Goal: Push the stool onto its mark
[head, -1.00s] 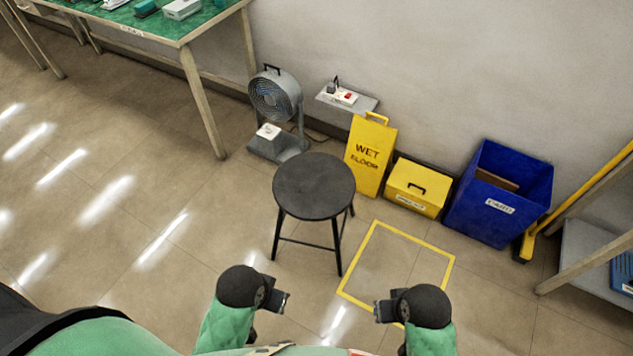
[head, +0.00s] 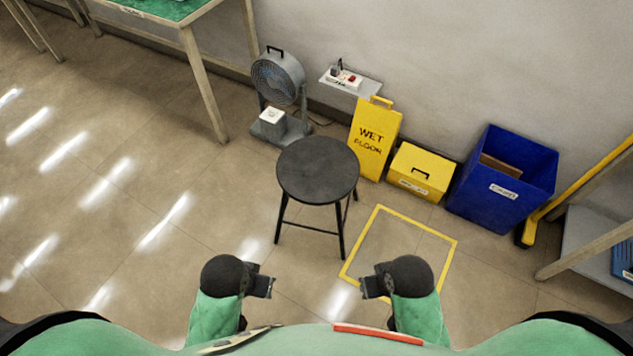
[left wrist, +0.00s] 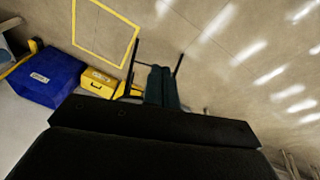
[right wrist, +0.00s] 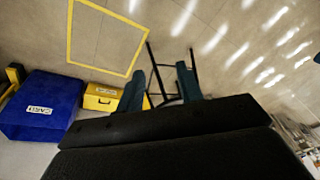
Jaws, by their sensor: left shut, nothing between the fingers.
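The black round stool (head: 318,170) stands upright on the floor ahead of me, just left of its mark, a yellow square outline (head: 448,262). The stool's front right leg is close to the mark's left edge. My left gripper (head: 268,287) is in front of the stool and to its left, apart from it, shut and empty. My right gripper (head: 368,287) is in front of the mark's near edge, apart from the stool. Its fingers are spread and empty in the right wrist view (right wrist: 160,88). The stool's legs show beyond the fingers in both wrist views; its seat is mostly hidden there.
Behind the stool are a grey fan (head: 278,80), a yellow wet floor sign (head: 374,140) and a yellow box (head: 420,172). A blue bin (head: 500,180) stands right of them. A green-topped table (head: 185,22) is at upper left. The floor left of the stool is clear.

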